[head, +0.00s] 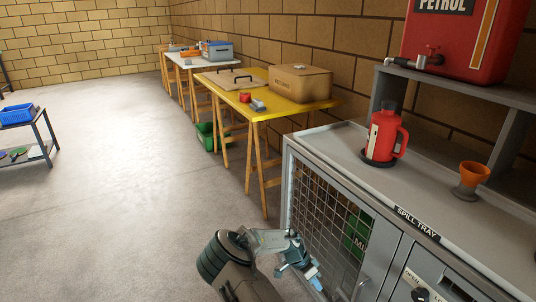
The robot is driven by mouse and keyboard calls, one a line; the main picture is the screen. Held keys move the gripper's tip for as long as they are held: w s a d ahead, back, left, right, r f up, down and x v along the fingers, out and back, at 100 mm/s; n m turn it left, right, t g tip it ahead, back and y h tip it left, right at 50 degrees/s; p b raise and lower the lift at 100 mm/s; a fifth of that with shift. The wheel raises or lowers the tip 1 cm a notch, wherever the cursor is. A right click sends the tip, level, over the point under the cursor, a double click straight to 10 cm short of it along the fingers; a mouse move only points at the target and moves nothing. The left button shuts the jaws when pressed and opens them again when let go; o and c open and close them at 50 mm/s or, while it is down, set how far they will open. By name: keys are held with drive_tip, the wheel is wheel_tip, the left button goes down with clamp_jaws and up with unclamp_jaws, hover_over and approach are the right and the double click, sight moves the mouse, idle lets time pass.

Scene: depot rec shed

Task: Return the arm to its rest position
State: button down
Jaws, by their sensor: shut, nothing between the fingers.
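My arm reaches up from the bottom of the head view and bends to the right at its top joint. My gripper (314,279) is at its end, low in front of the grey cabinet (293,150) and its mesh door (325,225). The gripper is shut and empty, pointing down and to the right. I cannot tell how much room there is between it and the door.
On the cabinet top stand a red jug (384,137) and an orange cup (472,176), below a red petrol tank (470,40). A yellow trestle table (275,103) bears a cardboard box (300,83). The floor to the left (110,190) is clear.

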drive_tip(key=s+a+r+n+t+y+p, duration=0.1)
drive_tip(key=s+a+r+n+y+p, duration=0.3)
drive_tip(key=r, duration=0.9)
drive_tip(key=s+r+y+p, duration=0.1)
drive_tip(key=s+r+p, duration=0.35)
drive_tip(key=r, duration=0.85)
drive_tip(key=s+a+r+n+t+y+p, duration=0.15)
drive_tip(key=r+p, duration=0.45)
drive_tip(key=r, duration=0.7)
drive_tip(key=s+r+n+t+p, duration=0.1)
drive_tip(key=s+r+n+p, duration=0.3)
drive_tip(key=s+r, duration=0.4)
drive_tip(key=s+r+n+t+p, duration=0.2)
drive_tip(key=s+r+n+p, duration=0.2)
drive_tip(key=r, duration=1.2)
drive_tip(key=shift+s+a+r+p, duration=0.25)
drive_tip(key=shift+s+a+p, duration=0.2)
drive_tip(key=shift+s+p, duration=1.6)
drive_tip(key=shift+s+b, duration=0.45)
